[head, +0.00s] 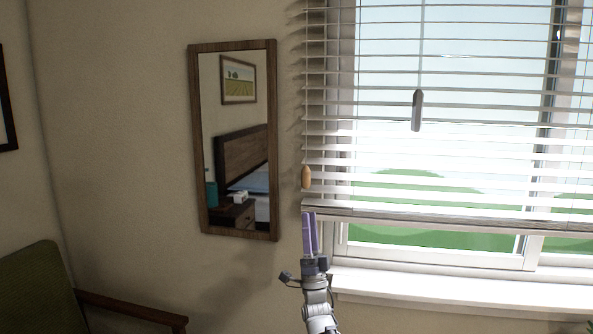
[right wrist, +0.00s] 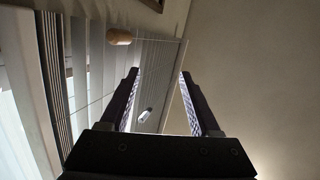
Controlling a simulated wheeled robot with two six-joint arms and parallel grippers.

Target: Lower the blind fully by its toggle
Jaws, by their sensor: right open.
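The white slatted blind (head: 440,150) hangs over most of the window, and its bottom rail (head: 440,217) is a little above the sill. A wooden toggle (head: 306,177) hangs at the blind's left edge; it also shows in the right wrist view (right wrist: 120,37). A grey toggle (head: 417,110) hangs on a cord before the slats, and a pale one shows in the right wrist view (right wrist: 145,115). My right gripper (head: 309,214) is open and points up, just below the wooden toggle in the head view. Its fingers (right wrist: 160,74) hold nothing. My left gripper is not in view.
A wood-framed mirror (head: 195,140) hangs on the wall left of the window. The white sill (head: 450,288) juts out below the blind. A green chair (head: 40,290) with a wooden armrest stands at the lower left. The wall between mirror and blind is bare.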

